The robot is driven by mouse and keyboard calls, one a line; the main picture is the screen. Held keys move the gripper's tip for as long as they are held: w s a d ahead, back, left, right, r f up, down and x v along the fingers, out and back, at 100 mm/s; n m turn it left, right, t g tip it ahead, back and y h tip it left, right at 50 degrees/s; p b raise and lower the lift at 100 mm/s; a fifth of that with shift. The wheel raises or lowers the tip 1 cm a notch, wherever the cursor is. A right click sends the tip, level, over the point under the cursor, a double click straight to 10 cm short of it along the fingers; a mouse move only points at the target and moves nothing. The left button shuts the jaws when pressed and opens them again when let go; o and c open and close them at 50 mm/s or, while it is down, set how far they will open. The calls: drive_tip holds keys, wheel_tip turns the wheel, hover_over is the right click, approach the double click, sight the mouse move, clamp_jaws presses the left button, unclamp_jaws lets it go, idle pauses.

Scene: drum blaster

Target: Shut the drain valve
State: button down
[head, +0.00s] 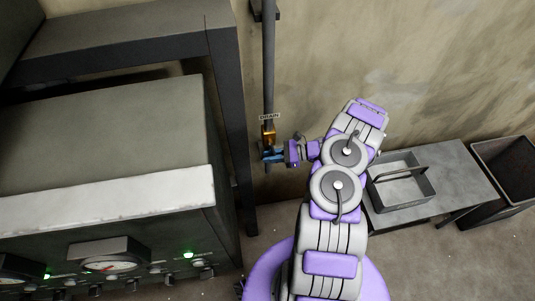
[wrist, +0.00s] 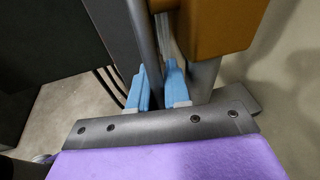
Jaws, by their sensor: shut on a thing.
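The drain valve (head: 268,134) is a brass-orange body on a vertical grey pipe, just below a small DRAIN label (head: 269,117). In the wrist view the valve's orange body (wrist: 222,24) fills the upper right. My gripper (head: 272,155) is at the valve, just below its orange body. In the wrist view the blue fingertips of my gripper (wrist: 160,84) are closed around a narrow grey bar (wrist: 148,42), which looks like the valve handle. The bar's lower end is hidden between the fingers. In the head view the handle cannot be made out.
A large grey machine (head: 100,135) with gauges and green lights stands at the left, beside a dark frame (head: 228,110). A low grey table (head: 455,165) with a handled metal tray (head: 405,197) and a dark bin (head: 505,170) stand at the right. The wall is close behind the pipe.

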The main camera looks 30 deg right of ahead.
drive_tip(key=d+h+p, duration=0.1)
drive_tip(key=d+r+g+h+p, duration=0.1)
drive_tip(key=h+p, duration=0.1)
drive_tip(key=shift+s+d+r+n, duration=0.1)
drive_tip(key=shift+s+d+n, duration=0.1)
drive_tip(key=shift+n, duration=0.1)
drive_tip(key=s+d+r+n+g+h+p, duration=0.1)
drive_tip(key=d+r+g+h+p, duration=0.2)
drive_tip(key=h+p, duration=0.8)
drive_tip(key=d+r+p, duration=0.1)
drive_tip(key=p, duration=0.2)
drive_tip(key=shift+s+d+r+g, duration=0.2)
drive_tip(key=shift+d+r+g, duration=0.1)
drive_tip(key=shift+g, duration=0.1)
drive_tip(key=shift+p, duration=0.3)
drive_tip(key=c, duration=1.4)
unclamp_jaws()
drive_tip(key=shift+c, duration=0.2)
drive_tip(key=shift+w+a+f, duration=0.1)
